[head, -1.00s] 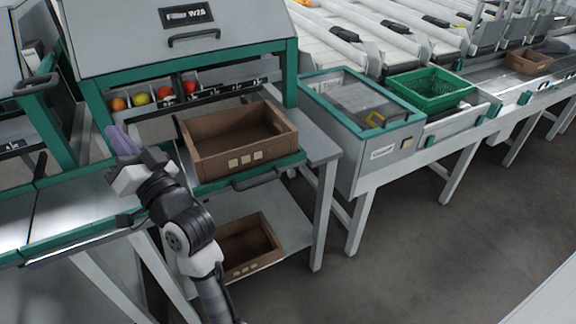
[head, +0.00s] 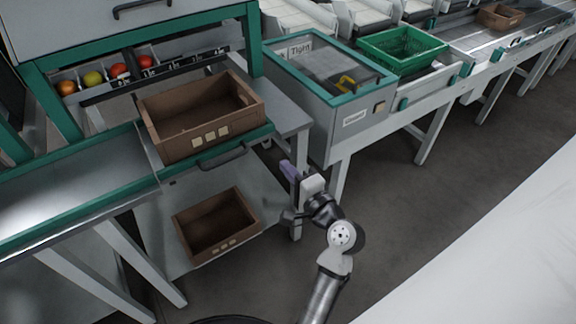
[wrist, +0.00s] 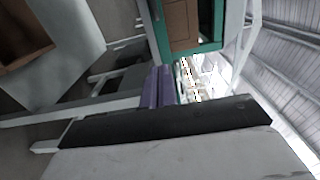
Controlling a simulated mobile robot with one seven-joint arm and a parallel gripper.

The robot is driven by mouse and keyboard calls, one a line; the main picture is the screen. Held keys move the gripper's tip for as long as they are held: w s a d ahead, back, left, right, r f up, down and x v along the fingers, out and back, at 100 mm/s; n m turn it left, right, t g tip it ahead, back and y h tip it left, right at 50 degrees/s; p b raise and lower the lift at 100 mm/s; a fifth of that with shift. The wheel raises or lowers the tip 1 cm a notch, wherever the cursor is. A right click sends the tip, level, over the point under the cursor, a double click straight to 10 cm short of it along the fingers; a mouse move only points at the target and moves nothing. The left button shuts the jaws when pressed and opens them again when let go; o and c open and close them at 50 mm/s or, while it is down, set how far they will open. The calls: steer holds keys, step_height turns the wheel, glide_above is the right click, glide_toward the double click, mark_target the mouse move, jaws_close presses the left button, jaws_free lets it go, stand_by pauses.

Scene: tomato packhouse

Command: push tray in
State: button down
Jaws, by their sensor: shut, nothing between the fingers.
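The tray (head: 258,136) has a green front edge and a dark bar handle (head: 222,158). It sticks out from the filler station and bears a brown crate (head: 243,122) with pale labels. My gripper (head: 287,170) has purple fingers and is shut and empty. In the head view it appears to the right of the tray's front edge and slightly lower, apart from it. The wrist view shows the closed fingers (wrist: 158,88), with the tray's green edge (wrist: 160,32) and the brown crate (wrist: 183,25) beyond them.
A second brown crate (head: 247,222) stands on the lower shelf (head: 165,232). To the right are a grey cabinet with a green-framed lid (head: 345,98) and a green crate (head: 393,66) on the line. Sorted tomatoes (head: 119,70) sit behind the tray. Open floor lies to the right.

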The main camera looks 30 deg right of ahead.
mark_target(259, 137)
steer(key=w, duration=0.5)
steer(key=w+p, duration=0.1)
steer(key=w, duration=0.5)
steer(key=shift+a+p, duration=0.2)
steer(key=shift+p, duration=0.1)
